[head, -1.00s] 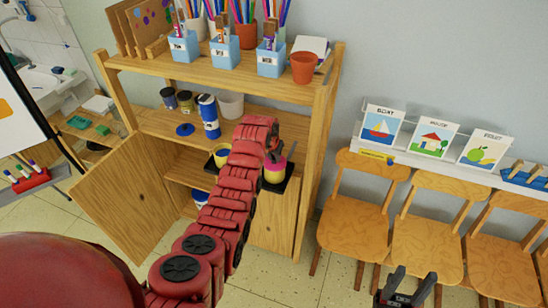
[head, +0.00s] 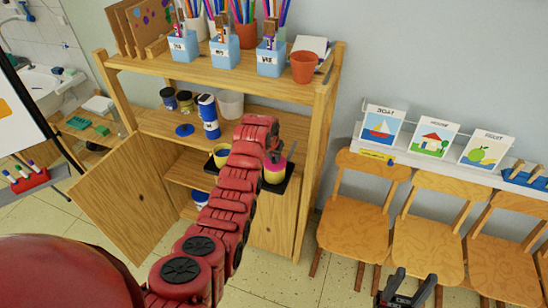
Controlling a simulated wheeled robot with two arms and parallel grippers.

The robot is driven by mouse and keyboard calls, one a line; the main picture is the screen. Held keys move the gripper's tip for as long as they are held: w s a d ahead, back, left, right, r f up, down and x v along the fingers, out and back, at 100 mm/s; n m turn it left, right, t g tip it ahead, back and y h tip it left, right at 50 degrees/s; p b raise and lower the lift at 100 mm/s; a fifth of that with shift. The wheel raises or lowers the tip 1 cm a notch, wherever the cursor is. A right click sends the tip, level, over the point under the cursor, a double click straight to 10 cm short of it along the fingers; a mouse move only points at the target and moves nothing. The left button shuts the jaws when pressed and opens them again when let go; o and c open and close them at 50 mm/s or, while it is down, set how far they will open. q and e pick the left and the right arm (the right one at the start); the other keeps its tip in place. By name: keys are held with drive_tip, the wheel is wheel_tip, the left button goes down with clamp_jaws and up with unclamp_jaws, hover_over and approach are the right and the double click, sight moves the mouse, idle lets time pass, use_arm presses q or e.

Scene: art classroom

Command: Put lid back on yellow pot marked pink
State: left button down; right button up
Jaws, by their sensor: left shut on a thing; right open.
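A small pot with a pink top or pink contents (head: 275,174) stands on a dark tray (head: 287,184) at the right of the middle shelf. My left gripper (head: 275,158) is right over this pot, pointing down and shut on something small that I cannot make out. A thin pink stick (head: 291,150) slants up beside it. A blue lid (head: 185,130) lies on the shelf above. My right gripper (head: 413,284) is open and empty, low in front of the chairs.
Dark jars (head: 168,98), a blue bottle (head: 209,117) and a white cup (head: 230,105) stand on the upper inner shelf. The wooden cabinet door (head: 122,208) is open to the left. Shelf boards and the right side post (head: 318,150) frame the space. Chairs (head: 352,225) stand at right.

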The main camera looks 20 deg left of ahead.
use_arm(q)
drive_tip(key=shift+c, duration=1.4)
unclamp_jaws()
drive_tip(key=shift+r, duration=3.5)
clamp_jaws()
drive_tip(key=shift+f, duration=0.25)
